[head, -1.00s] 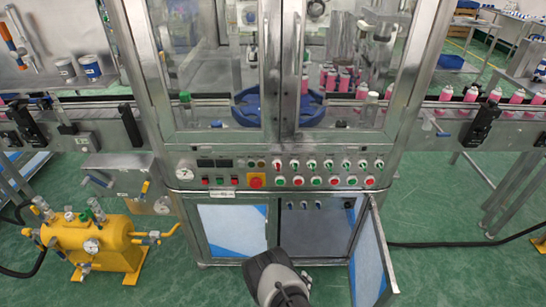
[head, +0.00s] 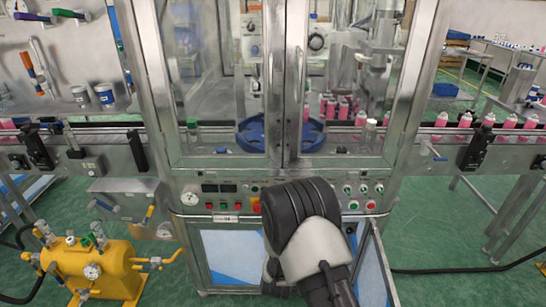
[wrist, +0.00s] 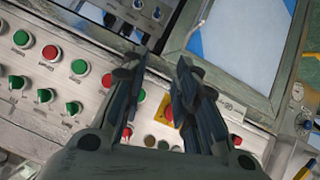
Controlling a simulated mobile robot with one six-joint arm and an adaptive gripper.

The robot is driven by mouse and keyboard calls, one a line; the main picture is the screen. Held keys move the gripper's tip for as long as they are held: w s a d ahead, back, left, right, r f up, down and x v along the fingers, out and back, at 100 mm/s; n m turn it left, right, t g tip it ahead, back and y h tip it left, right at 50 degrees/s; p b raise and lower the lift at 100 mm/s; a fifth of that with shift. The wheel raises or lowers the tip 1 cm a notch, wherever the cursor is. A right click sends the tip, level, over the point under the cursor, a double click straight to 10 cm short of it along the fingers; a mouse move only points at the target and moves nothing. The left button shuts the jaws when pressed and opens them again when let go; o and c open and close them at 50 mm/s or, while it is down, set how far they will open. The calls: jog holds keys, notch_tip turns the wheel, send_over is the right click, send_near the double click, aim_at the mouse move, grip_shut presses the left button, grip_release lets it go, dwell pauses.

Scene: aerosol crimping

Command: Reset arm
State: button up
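My gripper (wrist: 164,65) shows in the wrist view with its two dark fingers apart and nothing between the tips. The control panel (wrist: 40,75) lies behind and to the left of the fingers, with red and green buttons and switches. A red button on a yellow plate (wrist: 167,108) shows partly between the fingers. In the head view my arm rises from the bottom middle and covers part of the control panel (head: 210,188). I cannot make out the fingertips in the head view.
The crimping machine's glass doors (head: 215,80) are shut. The lower cabinet door (head: 372,265) stands open to the right of my arm. A yellow tank (head: 100,268) stands at lower left. Pink cans (head: 508,121) line the conveyor. The green floor (head: 440,240) at right is mostly clear.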

jog(key=s+d+r+g+y, duration=0.15)
jog(key=s+r, duration=0.35)
jog(key=r, duration=0.8)
jog(key=s+d+r+g+y, duration=0.15)
jog(key=s+r, duration=0.35)
jog(key=r, duration=0.8)
jog(key=s+d+r+g, duration=0.1)
jog(key=s+d+r, duration=0.1)
jog(key=s, duration=0.7)
jog(key=s+d+r+m+g+h, duration=0.1)
jog(key=s+d+r, duration=0.2)
jog(key=s, duration=0.6)
jog(key=s+d+r+m+g, duration=0.1)
jog(key=s+d+r, duration=0.1)
jog(key=s, duration=0.8)
jog(key=shift+d+r+h, duration=0.3)
jog(key=shift+r, duration=0.1)
